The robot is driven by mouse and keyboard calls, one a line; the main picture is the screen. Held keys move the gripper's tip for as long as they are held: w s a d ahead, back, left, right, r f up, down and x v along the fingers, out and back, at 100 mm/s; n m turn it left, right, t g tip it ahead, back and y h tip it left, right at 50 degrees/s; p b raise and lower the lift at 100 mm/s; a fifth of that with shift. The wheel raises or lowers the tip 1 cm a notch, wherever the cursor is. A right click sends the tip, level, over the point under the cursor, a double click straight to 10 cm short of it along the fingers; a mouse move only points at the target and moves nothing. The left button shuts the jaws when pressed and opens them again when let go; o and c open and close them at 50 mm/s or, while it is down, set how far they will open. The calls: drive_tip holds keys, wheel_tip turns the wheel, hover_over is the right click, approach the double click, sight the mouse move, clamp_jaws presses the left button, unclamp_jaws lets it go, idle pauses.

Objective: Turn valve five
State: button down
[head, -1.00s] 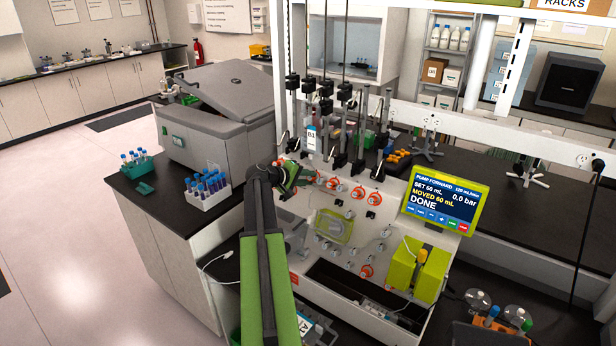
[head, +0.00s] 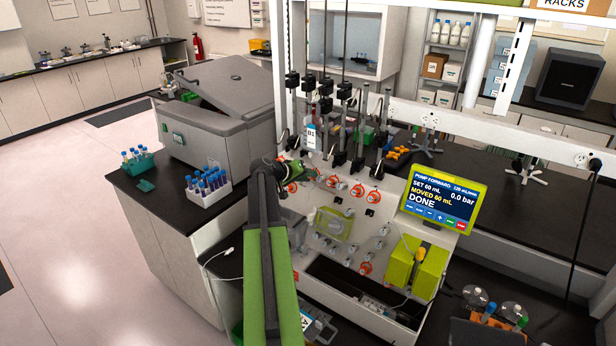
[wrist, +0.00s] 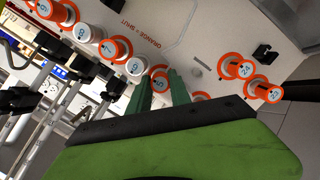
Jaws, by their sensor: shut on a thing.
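Valve five is an orange knob (wrist: 158,83) with an orange ring. Its label looks like a 5 in the wrist view. My gripper (wrist: 160,76) has its two green fingers on either side of this knob and is shut on it. The fingers hide parts of the knob's sides. In the head view my gripper (head: 308,172) is at the upper left of the white valve panel (head: 320,257). The held knob cannot be made out there.
White knob six (wrist: 136,67) and orange knob seven (wrist: 111,48) are close beside the fingers. Orange knobs 24 (wrist: 234,66) and 23 (wrist: 265,90) are to the right. Black stirrer-like clamps (head: 340,140) stand above the panel. A pump screen (head: 444,204) reads DONE.

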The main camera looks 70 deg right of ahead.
idle(0.3)
drive_tip(key=c, duration=1.2)
unclamp_jaws()
drive_tip(key=p+v, duration=0.8)
drive_tip(key=v, duration=0.9)
drive_tip(key=shift+w+a+r+p, duration=0.1)
drive_tip(key=shift+a+p, duration=0.05)
drive_tip(key=shift+p, duration=0.25)
